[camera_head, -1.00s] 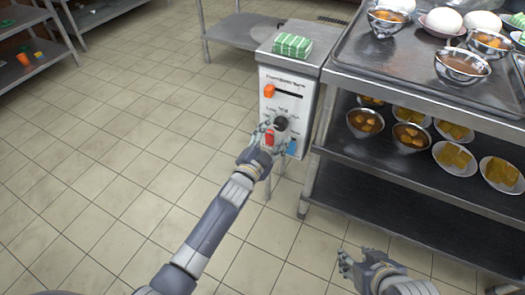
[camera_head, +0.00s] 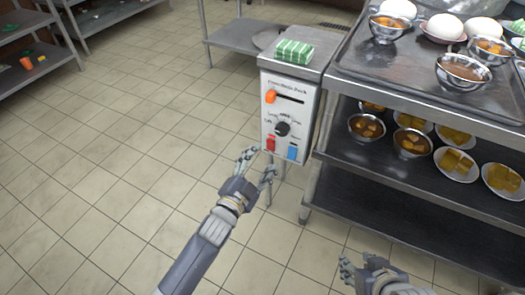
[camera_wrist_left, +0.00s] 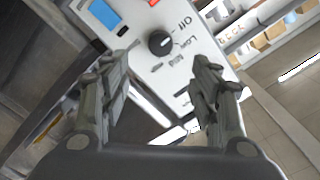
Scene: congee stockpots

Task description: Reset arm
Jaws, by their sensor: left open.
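My left gripper (camera_head: 256,168) is open and empty, in front of and below a white control panel (camera_head: 303,110). The panel has a black knob (camera_head: 283,129), an orange slider handle (camera_head: 270,96), a red switch (camera_head: 271,144) and a blue switch (camera_head: 292,152). In the left wrist view the open fingers (camera_wrist_left: 155,95) frame the lower picture, with the knob (camera_wrist_left: 160,42) beyond them, apart from them. My right gripper (camera_head: 352,272) is at the bottom, low in front of the shelf; its finger state is unclear.
A green striped block (camera_head: 293,51) lies on top of the panel's box. To the right, a metal rack (camera_head: 425,104) holds several bowls of food and white eggs. A metal table (camera_head: 235,35) stands behind. The tiled floor (camera_head: 120,130) at left is clear.

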